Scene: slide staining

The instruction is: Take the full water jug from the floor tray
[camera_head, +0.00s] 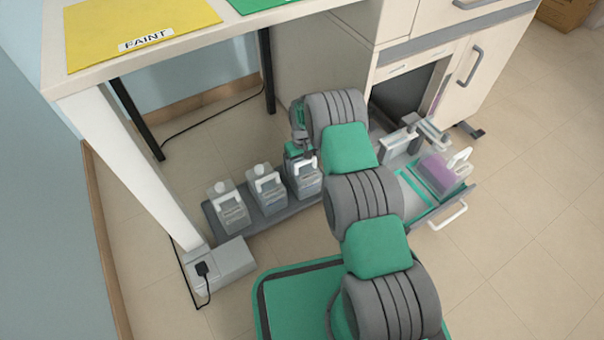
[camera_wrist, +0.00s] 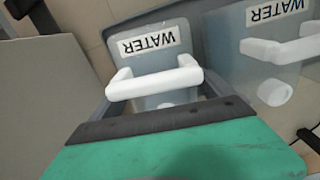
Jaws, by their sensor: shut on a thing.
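Three clear jugs with white handles stand in a row on the grey floor tray (camera_head: 213,217) under the bench: a left jug (camera_head: 229,213), a middle jug (camera_head: 266,194) and a right jug (camera_head: 307,184). My gripper (camera_head: 300,150) is above the right jug. In the wrist view it is shut on the white handle of a jug labelled WATER (camera_wrist: 156,64); its fingertips are mostly hidden. Another WATER jug (camera_wrist: 243,78) stands close to the right there. My arm covers the tray's right end. I cannot make out the water levels clearly.
A grey box (camera_head: 222,267) with a black plug and cable sits at the tray's left end. A bench leg (camera_head: 150,175) stands beside it.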

